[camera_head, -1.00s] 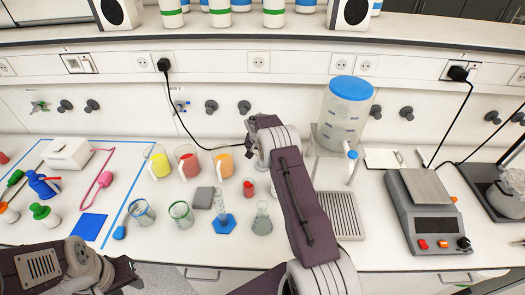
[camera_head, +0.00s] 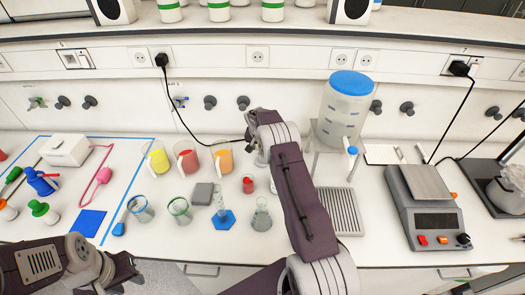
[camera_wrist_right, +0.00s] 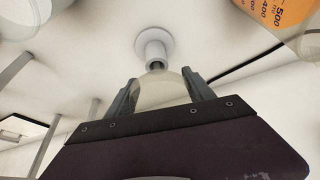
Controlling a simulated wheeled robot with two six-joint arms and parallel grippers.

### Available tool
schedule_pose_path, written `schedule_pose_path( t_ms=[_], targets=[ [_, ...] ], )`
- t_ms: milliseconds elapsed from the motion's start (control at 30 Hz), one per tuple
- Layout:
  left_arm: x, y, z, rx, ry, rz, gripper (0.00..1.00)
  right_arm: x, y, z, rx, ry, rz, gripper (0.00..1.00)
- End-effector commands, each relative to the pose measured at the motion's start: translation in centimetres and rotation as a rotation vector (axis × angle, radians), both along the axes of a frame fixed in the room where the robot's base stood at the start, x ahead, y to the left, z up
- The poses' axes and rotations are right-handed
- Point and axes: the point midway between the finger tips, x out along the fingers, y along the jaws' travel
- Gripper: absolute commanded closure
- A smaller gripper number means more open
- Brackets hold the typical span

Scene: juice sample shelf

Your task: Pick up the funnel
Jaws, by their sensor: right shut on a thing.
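In the right wrist view, a pale see-through piece, which looks like the funnel (camera_wrist_right: 160,92), sits between the two fingers of my right gripper (camera_wrist_right: 159,78). The gripper is shut on it. Its full shape is partly hidden by the gripper body. In the head view, my right arm reaches over the bench toward the back, right of the orange beaker. Its gripper is mostly hidden there, and a pale edge shows below the wrist. My left gripper (camera_head: 124,270) is low at the left, over the bench's front edge. Its fingers are too unclear to read, and nothing shows in it.
Beakers with yellow (camera_head: 157,159), red (camera_head: 187,161) and orange (camera_head: 222,160) liquid stand left of my right arm. A blue-lidded tank (camera_head: 343,110) on a stand is to the right, with a balance (camera_head: 426,208) beyond. Small glassware stands in front.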

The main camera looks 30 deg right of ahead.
Motion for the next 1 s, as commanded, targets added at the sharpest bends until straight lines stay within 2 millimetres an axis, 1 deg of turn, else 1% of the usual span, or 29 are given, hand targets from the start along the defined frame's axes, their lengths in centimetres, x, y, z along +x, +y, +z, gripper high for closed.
schedule_pose_path(
  t_ms=[33,100,133,267,400,500,600,700,800,1000],
  targets=[
    [0.0,0.0,-0.8,0.0,0.0,0.0,0.64,0.1,0.0,0.7,-0.002,-0.005,0.0,0.77],
    [0.0,0.0,-1.4,0.0,0.0,0.0,0.64,0.1,0.0,2.1,-0.001,-0.006,-0.001,0.77],
    [0.0,0.0,-1.5,0.0,0.0,0.0,0.64,-0.2,-0.2,2.6,0.0,-0.003,-0.001,0.77],
    [0.0,0.0,-2.3,0.0,0.0,0.0,0.64,-2.6,-1.1,3.9,0.0,-0.003,-0.003,0.77],
    [0.0,0.0,-3.5,0.0,0.0,0.0,0.64,-5.7,-2.3,5.9,-0.001,-0.003,-0.004,0.77],
    [0.0,0.0,-4.0,0.0,0.0,0.0,0.64,-7.6,-3.0,7.1,0.0,-0.003,-0.004,0.77],
    [0.0,0.0,-4.4,0.0,0.0,0.0,0.64,-9.1,-3.5,8.1,-0.001,-0.002,-0.003,0.77],
    [0.0,0.0,-4.5,0.0,0.0,0.0,0.64,-10.1,-4.0,8.8,0.0,-0.002,-0.003,0.77],
    [0.0,0.0,-4.6,0.0,0.0,0.0,0.64,-10.7,-4.1,9.2,0.001,-0.001,-0.001,0.77],
    [0.0,0.0,-4.6,0.0,0.0,0.0,0.64,-10.8,-4.2,9.5,-0.001,-0.006,0.001,0.77]
  ],
)
